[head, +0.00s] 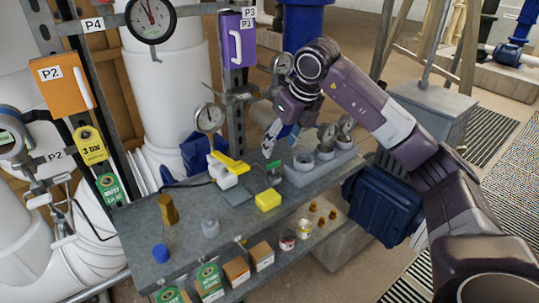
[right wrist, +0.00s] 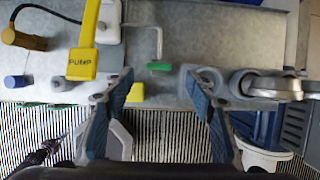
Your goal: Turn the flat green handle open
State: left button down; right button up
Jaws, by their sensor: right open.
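The flat green handle (head: 273,165) is a small green bar on a grey block, low on the grey bench near its middle. In the right wrist view the green handle (right wrist: 160,66) lies crosswise, ahead of the fingers and about midway between their tips. My right gripper (head: 281,140) is open and empty, above and behind the handle in the head view, apart from it. Its two blue-padded fingers also show in the right wrist view (right wrist: 160,76). My left gripper is not in view.
A yellow lever marked PUMP (right wrist: 83,60) stands left of the handle. A yellow block (head: 268,200) sits in front of it. Grey sockets with gauges (head: 326,137) stand to the right. A brass cylinder (head: 168,209) and a blue cap (head: 160,253) stand on the bench's left part.

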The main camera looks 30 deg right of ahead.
aim_at(274, 162)
jog(key=x, duration=0.6)
jog(key=shift+f+p, duration=0.35)
jog(key=shift+p, duration=0.05)
jog(key=shift+f, duration=0.15)
jog(key=c, duration=1.2)
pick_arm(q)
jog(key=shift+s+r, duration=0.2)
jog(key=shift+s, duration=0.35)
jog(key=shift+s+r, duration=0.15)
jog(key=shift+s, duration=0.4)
pick_arm(e)
jog(key=shift+o, duration=0.2)
